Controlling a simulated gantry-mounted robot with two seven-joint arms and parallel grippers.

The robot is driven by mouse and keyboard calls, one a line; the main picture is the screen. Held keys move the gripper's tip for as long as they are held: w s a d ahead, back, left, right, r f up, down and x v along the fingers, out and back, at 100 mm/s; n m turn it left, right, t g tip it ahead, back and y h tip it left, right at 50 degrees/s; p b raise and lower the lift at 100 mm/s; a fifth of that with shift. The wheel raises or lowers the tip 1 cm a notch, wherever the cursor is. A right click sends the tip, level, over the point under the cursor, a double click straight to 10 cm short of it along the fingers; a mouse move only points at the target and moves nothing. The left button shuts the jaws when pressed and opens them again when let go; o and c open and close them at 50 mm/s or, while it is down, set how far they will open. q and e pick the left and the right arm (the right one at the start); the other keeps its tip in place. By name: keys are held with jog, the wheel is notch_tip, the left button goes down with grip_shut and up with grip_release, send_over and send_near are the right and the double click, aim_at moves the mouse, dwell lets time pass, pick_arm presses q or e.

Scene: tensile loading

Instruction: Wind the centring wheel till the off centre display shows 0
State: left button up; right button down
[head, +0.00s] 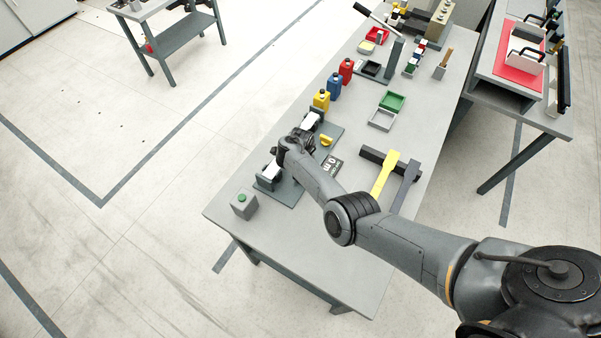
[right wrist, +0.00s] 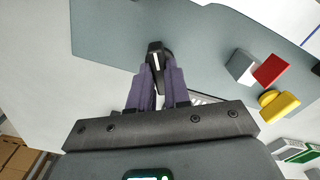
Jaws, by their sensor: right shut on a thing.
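The test rig's grey base plate (head: 292,192) lies near the table's left end, with two pale-topped clamp blocks on it. My left gripper is not in view.
A grey box with a green button (head: 243,203) stands at the table's near left. Yellow, blue and red bottles (head: 333,86) line the back edge. The front table corner is clear.

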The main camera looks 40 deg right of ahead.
dwell(0.4)
jog(key=c, duration=1.2)
grip_release()
jog(key=shift+o, duration=0.6)
notch_tip(320, 180, up, 11)
jog(key=p, duration=0.3)
jog(key=shift+f, duration=0.1)
